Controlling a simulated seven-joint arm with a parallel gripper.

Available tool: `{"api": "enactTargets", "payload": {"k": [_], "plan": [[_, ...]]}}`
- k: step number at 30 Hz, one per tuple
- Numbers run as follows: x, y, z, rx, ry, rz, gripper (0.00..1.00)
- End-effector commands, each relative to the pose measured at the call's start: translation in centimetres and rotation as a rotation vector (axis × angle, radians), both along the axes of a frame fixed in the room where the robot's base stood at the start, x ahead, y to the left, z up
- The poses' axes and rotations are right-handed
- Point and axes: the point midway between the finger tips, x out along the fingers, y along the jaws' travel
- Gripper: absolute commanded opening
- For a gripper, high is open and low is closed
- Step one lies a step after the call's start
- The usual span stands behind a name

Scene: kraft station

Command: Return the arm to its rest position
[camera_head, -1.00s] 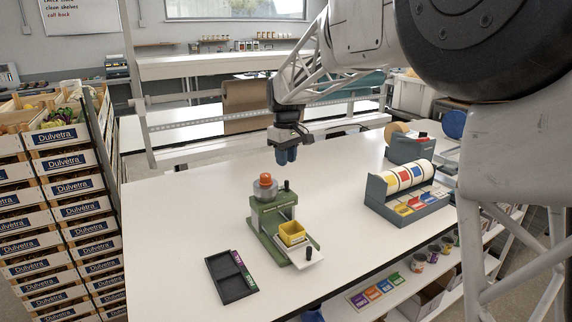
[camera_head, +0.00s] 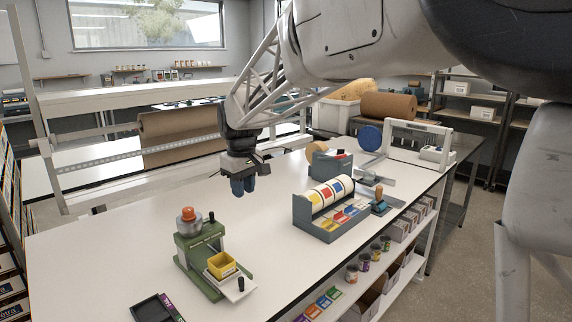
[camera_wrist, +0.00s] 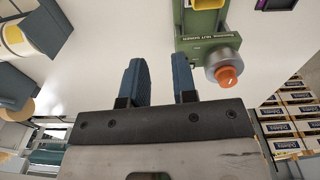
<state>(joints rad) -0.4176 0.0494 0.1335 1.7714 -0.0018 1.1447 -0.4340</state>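My gripper (camera_head: 243,187) hangs above the white table in the head view, its blue fingers pointing down. It is behind and to the right of the green machine with an orange knob. In the wrist view my gripper (camera_wrist: 160,82) shows two blue fingers spread apart with only bare white table between them. It is open and empty, touching nothing. My arm reaches in from the upper right of the head view.
The green machine (camera_head: 187,250) holds a yellow bin (camera_head: 221,265). A black tray (camera_head: 150,308) lies in front. A grey label-roll dispenser (camera_head: 318,227) stands right of my gripper, with a blue disc (camera_head: 370,138) farther back. The table (camera_head: 100,245) is bare left of the machine.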

Motion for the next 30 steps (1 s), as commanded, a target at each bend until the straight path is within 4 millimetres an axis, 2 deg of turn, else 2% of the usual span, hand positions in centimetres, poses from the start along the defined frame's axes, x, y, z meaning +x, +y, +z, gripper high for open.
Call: {"api": "enactTargets", "payload": {"k": [1,3,12,21,30], "plan": [[-1.0,-1.6,0.4,0.003,-0.005,-0.027,0.26],[-2.2,-3.4,0.6,0.007,-0.014,-0.062,0.26],[-7.9,-10.7,1.2,0.023,-0.044,-0.215,0.26],[-14.3,-17.1,0.8,0.038,-0.075,-0.368,0.26],[-21.2,-22.3,-0.8,0.054,-0.104,-0.519,0.26]]}}
